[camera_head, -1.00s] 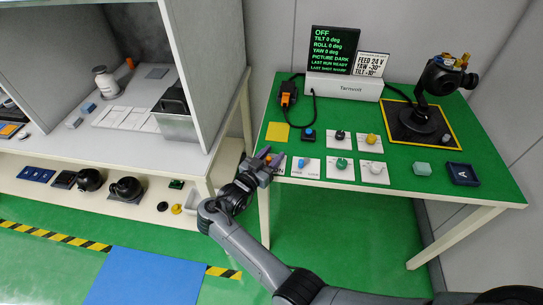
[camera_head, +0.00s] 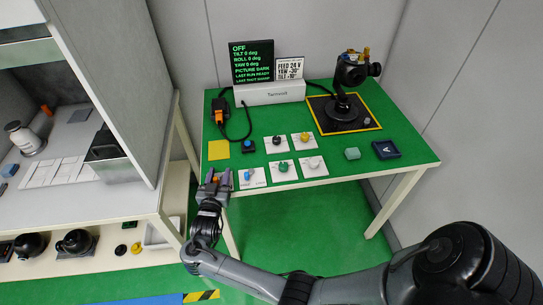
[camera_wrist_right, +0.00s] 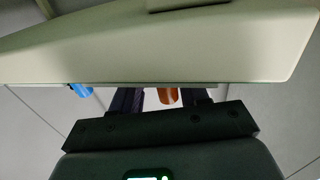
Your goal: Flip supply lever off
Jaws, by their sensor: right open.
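A small orange lever (camera_head: 216,180) stands at the front left corner of the green-topped table (camera_head: 330,165). My right gripper (camera_head: 214,183) is open there, its two dark fingers on either side of the lever. In the right wrist view the orange lever (camera_wrist_right: 167,96) sits between the fingertips (camera_wrist_right: 160,100), with gaps visible beside it; I cannot tell whether a finger touches it. The lever's base and any on/off marks are hidden by the gripper. The black screen (camera_head: 252,62) reads OFF at its top. My left gripper is not in view.
A blue knob (camera_head: 247,175) on a white plate is close to the right of the gripper; it also shows in the wrist view (camera_wrist_right: 80,90). Several knob plates, a camera on a black stand (camera_head: 345,108) and a white box (camera_head: 270,93) are farther back. A shelf unit (camera_head: 125,90) stands left.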

